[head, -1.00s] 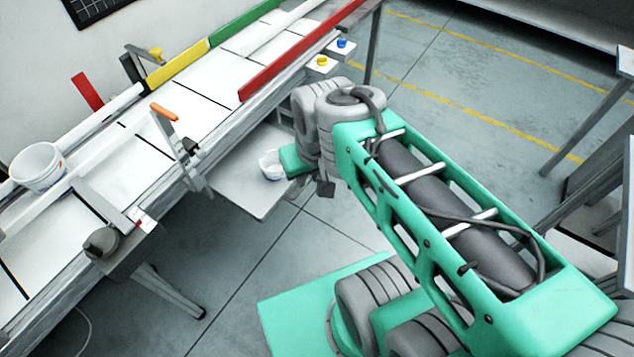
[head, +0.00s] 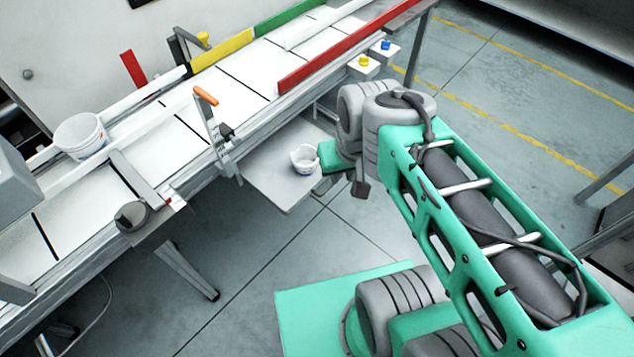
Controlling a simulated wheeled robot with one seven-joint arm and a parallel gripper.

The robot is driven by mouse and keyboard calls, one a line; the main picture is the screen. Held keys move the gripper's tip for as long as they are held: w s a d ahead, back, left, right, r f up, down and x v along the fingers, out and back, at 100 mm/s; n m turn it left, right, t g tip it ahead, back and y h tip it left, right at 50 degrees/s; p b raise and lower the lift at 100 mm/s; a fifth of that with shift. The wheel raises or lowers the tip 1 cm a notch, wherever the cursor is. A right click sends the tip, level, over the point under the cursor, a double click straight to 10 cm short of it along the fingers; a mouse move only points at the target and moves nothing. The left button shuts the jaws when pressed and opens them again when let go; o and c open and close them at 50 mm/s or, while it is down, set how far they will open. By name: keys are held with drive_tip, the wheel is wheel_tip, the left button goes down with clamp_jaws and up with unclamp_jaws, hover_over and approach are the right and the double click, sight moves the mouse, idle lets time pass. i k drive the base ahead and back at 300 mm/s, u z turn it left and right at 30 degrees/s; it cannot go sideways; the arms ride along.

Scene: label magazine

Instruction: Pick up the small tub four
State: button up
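A small white tub (head: 304,158) with a coloured mark on its side stands upright on a low grey side shelf (head: 272,182) beside the conveyor. A larger-looking white tub (head: 80,136) stands on the conveyor belt at the left. I cannot read a number on either tub. The end of my arm is just right of the tub on the shelf, with a green part close to it; I cannot tell whether they touch. My gripper (head: 358,188) is mostly hidden by my own wrist, and its fingers cannot be made out clearly.
The conveyor (head: 262,72) runs from lower left to upper right, with red, yellow and green side guides. An orange-topped clamp post (head: 212,118) stands at its near edge. Yellow and blue buttons (head: 363,60) sit near its far end. Floor below the shelf is open.

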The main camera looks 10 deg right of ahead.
sight(304, 160)
drive_tip(key=u, duration=3.7)
drive_tip(key=k, duration=1.2)
drive_tip(key=u, duration=0.05)
